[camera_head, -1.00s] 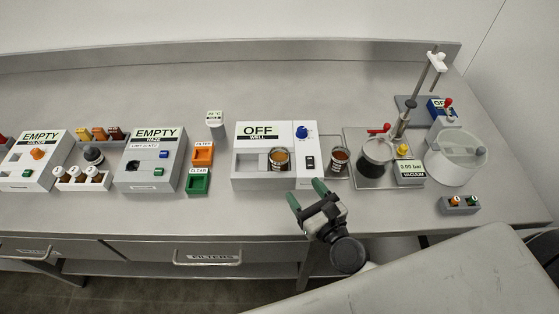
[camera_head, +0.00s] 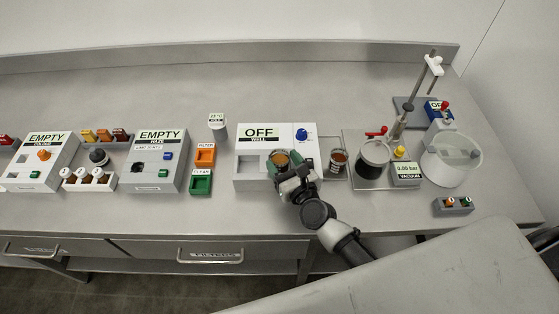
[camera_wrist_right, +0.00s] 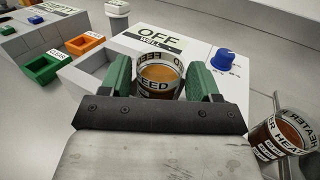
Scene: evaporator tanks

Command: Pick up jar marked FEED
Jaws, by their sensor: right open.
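The jar marked FEED (camera_wrist_right: 158,80) is a clear jar with brown liquid and a white label band. It sits in the well of the white OFF unit (camera_wrist_right: 147,38). In the head view the jar (camera_head: 281,160) is partly hidden by my gripper. My right gripper (camera_head: 283,166) is open, with one green finger on each side of the jar; in the wrist view the fingers (camera_wrist_right: 158,84) flank it. I cannot tell whether they touch it. My left gripper is not in view.
A second jar with brown liquid (camera_head: 338,160) stands just right of the unit; its label reads HEATER in the wrist view (camera_wrist_right: 280,134). A dark vessel on the vacuum stand (camera_head: 373,159) is further right. Orange (camera_head: 205,155) and green trays (camera_head: 201,182) lie left. The front bench strip is clear.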

